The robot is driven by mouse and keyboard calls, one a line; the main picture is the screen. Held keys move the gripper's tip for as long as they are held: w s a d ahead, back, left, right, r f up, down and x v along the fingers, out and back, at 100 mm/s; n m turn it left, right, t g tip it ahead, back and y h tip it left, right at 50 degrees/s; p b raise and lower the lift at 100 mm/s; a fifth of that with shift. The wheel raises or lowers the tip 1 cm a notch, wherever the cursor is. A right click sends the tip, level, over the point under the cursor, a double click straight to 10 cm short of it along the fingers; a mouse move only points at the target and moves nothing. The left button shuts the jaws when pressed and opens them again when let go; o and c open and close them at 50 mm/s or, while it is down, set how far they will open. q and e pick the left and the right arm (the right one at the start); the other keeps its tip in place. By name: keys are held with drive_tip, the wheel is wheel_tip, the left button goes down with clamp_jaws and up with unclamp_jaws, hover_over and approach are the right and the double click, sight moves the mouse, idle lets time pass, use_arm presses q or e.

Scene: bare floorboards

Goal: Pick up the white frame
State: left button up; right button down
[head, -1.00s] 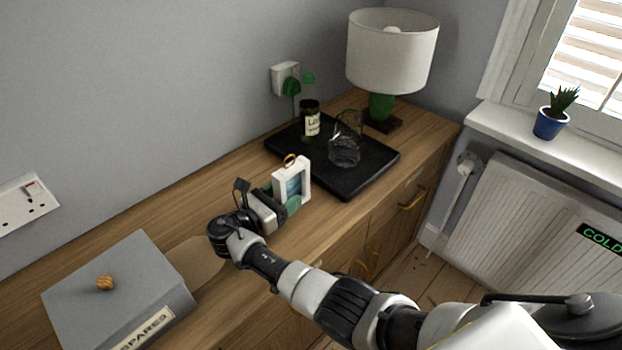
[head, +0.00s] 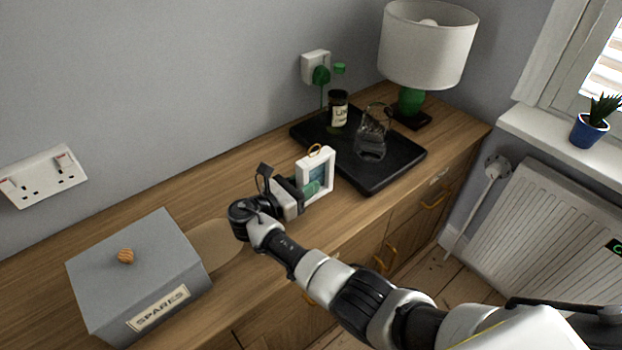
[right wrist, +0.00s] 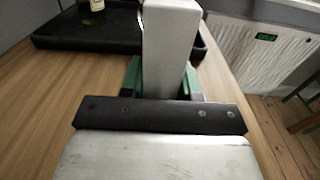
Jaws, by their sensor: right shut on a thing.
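The white frame (head: 328,172) stands upright on the wooden sideboard, with a blue-green picture inside and a small orange ring on top. In the right wrist view the white frame (right wrist: 170,45) shows edge-on, between green finger pads. My right gripper (head: 312,187) is shut on the white frame from its left side; it also shows in the right wrist view (right wrist: 162,80). I cannot tell whether the frame's bottom touches the sideboard. My left gripper is not in view.
A black tray (head: 400,172) with a jar (head: 338,112) and a glass jug (head: 372,140) lies behind the frame. A lamp (head: 428,45) stands at the back. A grey SPARES box (head: 140,262) and a round board (head: 222,250) are at left. The sideboard (head: 225,187) is clear towards the wall.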

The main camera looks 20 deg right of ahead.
sight(300, 174)
drive_tip(key=shift+r, duration=0.1)
wheel_tip(300, 174, up, 4)
drive_tip(key=shift+d+r+p, duration=0.1)
drive_tip(key=shift+r+p, duration=0.1)
drive_tip(key=shift+p, duration=0.3)
drive_tip(key=s+d+r+p, duration=0.1)
drive_tip(key=s+d+r, duration=0.5)
drive_tip(key=s+d, duration=0.2)
drive_tip(key=shift+r+p, duration=0.2)
drive_tip(key=shift+p, duration=0.2)
drive_tip(key=shift+s, duration=0.1)
